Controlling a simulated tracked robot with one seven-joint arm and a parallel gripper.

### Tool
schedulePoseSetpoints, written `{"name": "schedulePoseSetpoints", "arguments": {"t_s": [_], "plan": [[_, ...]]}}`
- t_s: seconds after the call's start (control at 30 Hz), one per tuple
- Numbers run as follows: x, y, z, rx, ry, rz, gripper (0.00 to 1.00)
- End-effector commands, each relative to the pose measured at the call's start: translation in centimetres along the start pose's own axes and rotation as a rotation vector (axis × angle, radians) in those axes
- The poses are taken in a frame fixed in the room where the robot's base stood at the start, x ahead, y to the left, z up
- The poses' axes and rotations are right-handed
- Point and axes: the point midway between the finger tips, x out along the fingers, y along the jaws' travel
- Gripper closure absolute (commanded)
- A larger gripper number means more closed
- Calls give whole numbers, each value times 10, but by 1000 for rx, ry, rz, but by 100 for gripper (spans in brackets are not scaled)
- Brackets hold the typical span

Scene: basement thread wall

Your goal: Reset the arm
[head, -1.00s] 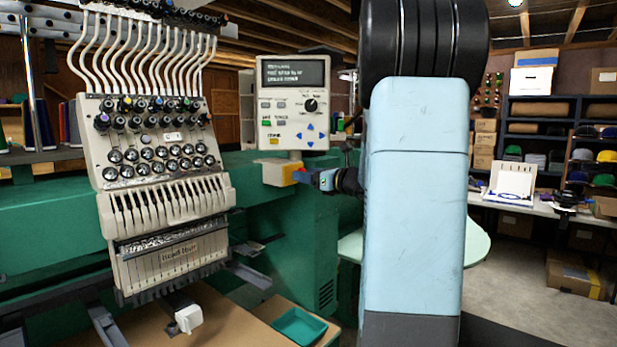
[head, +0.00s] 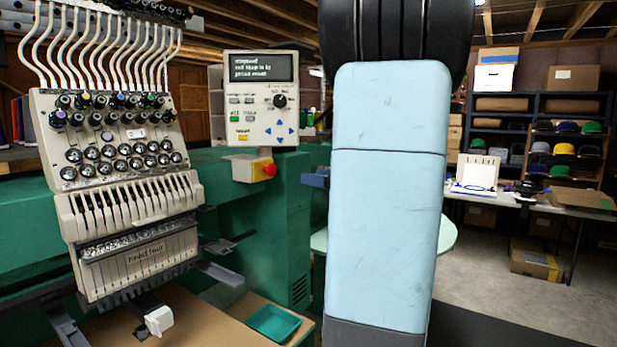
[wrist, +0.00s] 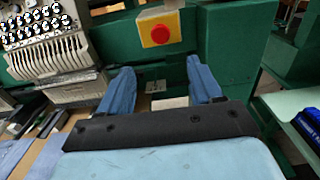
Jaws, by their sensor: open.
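My gripper (wrist: 160,82) is open and empty in the wrist view, its two blue fingers spread wide apart. The red stop button (wrist: 160,34) on its yellow box shows beyond and between the fingertips, with a visible gap. In the head view, my arm's pale blue link hides most of the gripper; only a blue fingertip (head: 316,178) pokes out at its left edge. The red button (head: 269,170) sits left of that tip, apart from it. Above is the control panel (head: 262,98) with a lit screen, blue arrow keys, a dark knob and a yellow key (head: 243,137).
The multi-needle embroidery head (head: 125,160) stands at the left on a green machine body. A teal tray (head: 272,323) lies on the brown table below the panel. A pale green round tabletop (head: 320,240) is behind my arm. Shelves with caps (head: 565,150) stand at the far right.

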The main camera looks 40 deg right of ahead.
Motion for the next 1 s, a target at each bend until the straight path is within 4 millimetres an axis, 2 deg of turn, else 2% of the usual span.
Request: {"name": "schedulePoseSetpoints", "arguments": {"t_s": [0.57, 0.67, 0.77, 0.87, 1.0], "plan": [[-2, 0, 0, 0, 0, 0, 35], [0, 6, 0, -14, 10, 14, 35], [10, 31, -2, -76, 57, 75, 35], [23, 78, -9, -205, 141, 193, 35], [29, 156, -27, -470, 275, 409, 35]]}}
